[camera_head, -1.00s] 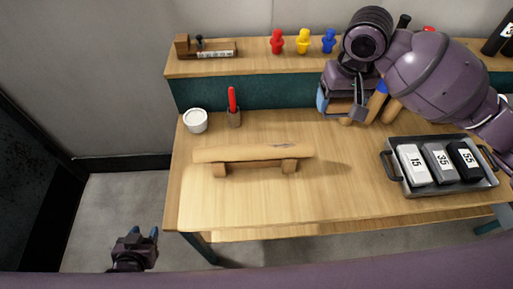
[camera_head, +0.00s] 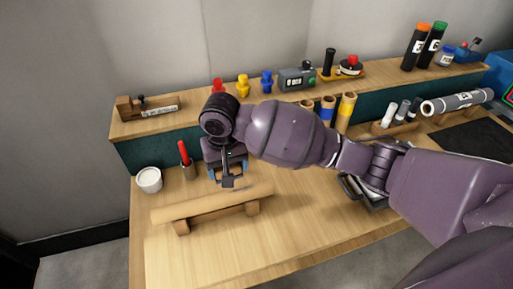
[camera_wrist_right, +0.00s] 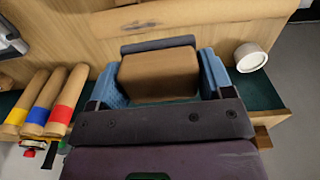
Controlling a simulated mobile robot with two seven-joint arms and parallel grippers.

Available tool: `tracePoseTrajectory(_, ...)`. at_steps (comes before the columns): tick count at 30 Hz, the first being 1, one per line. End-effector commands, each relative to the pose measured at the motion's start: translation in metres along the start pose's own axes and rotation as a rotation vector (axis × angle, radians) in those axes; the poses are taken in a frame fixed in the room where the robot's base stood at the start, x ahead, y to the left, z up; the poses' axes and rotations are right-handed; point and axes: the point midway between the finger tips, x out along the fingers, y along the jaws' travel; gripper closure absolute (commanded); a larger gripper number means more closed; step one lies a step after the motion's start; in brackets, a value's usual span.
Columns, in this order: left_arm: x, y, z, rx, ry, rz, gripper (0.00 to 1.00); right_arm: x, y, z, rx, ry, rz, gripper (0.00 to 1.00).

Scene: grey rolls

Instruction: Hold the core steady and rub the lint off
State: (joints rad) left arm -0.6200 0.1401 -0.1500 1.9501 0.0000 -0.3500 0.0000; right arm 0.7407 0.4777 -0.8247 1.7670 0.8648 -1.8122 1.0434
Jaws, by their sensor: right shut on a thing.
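The core, a tan tube (camera_head: 212,201), lies level across a low wooden cradle (camera_head: 253,208) on the table. It also shows at the top of the right wrist view (camera_wrist_right: 205,15), with a thin dark grey patch of lint (camera_wrist_right: 138,26) on it. My right gripper (camera_head: 228,171) is just behind the core, above the table. In the right wrist view its blue fingers are shut on a brown block (camera_wrist_right: 160,73), apart from the core. My left gripper is not in view.
A white cup (camera_head: 149,180) and a holder with a red-handled tool (camera_head: 184,154) stand left behind the core. Banded tubes (camera_head: 346,108) stand at the back. My right arm partly hides a grey tray (camera_head: 352,190). The table front is clear.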

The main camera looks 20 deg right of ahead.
Motion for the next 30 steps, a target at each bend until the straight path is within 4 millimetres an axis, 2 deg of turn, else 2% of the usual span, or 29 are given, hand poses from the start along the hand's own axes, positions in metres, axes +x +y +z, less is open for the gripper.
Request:
tracePoseTrajectory(1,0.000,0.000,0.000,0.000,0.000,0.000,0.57,0.011,-0.010,-0.003,0.004,-0.007,0.000,0.45)
tracePoseTrajectory(4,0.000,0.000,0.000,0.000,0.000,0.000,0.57,0.030,-0.017,-0.009,0.017,-0.011,0.001,0.45)
tracePoseTrajectory(6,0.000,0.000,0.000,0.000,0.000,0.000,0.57,0.040,-0.015,-0.014,0.031,-0.014,0.002,0.45)
tracePoseTrajectory(10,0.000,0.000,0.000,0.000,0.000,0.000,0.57,0.046,-0.009,-0.022,0.044,-0.020,0.002,0.45)
tracePoseTrajectory(16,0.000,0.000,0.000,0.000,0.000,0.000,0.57,0.058,-0.009,-0.022,0.039,-0.031,0.001,0.45)
tracePoseTrajectory(23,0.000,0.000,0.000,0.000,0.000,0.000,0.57,0.093,-0.009,-0.020,0.038,-0.032,0.003,0.45)
tracePoseTrajectory(30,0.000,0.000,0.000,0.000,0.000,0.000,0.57,0.091,0.033,-0.019,0.040,-0.029,0.004,0.45)
